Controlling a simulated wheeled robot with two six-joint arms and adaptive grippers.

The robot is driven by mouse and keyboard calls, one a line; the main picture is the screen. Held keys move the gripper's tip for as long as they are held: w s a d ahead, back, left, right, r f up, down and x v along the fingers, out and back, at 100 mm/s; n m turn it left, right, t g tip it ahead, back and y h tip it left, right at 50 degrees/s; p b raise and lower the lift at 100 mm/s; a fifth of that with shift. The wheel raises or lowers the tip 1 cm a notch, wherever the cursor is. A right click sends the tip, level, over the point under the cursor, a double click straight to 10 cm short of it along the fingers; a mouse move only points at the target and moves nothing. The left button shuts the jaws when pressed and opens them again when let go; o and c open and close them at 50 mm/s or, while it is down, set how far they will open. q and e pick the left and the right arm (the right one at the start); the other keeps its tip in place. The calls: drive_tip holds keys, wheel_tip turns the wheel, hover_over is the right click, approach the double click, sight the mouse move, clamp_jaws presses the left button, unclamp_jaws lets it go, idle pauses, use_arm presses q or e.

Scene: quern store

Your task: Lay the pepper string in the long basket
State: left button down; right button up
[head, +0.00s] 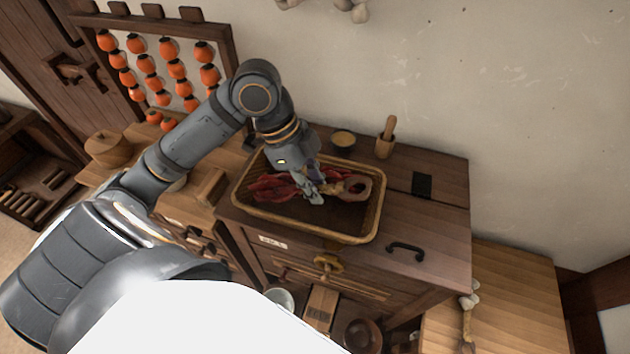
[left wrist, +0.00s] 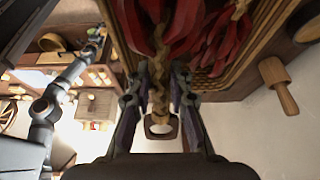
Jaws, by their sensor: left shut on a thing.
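The long basket (head: 374,213) is a tan woven tray on the dark wooden chest; its rim also shows in the left wrist view (left wrist: 268,40). The pepper string (head: 268,188) is red with a braided tan cord and a pale loop end, and lies along the basket's length within its rim. My left gripper (head: 316,192) is shut on its braid, seen between the fingers in the left wrist view (left wrist: 158,80). Red peppers with another length of braid (left wrist: 218,40) show beside it. I cannot tell whether the held string touches the basket floor. My right gripper cannot be made out.
The chest top (head: 430,215) is mostly clear to the right. Persimmons hang on a rack (head: 160,70) at the upper left.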

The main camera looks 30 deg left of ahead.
use_arm(q)
drive_tip(key=shift+f, duration=0.3)
drive_tip(key=c, duration=1.1)
unclamp_jaws()
drive_tip(key=shift+c, duration=0.2)
drive_tip(key=o, duration=0.6)
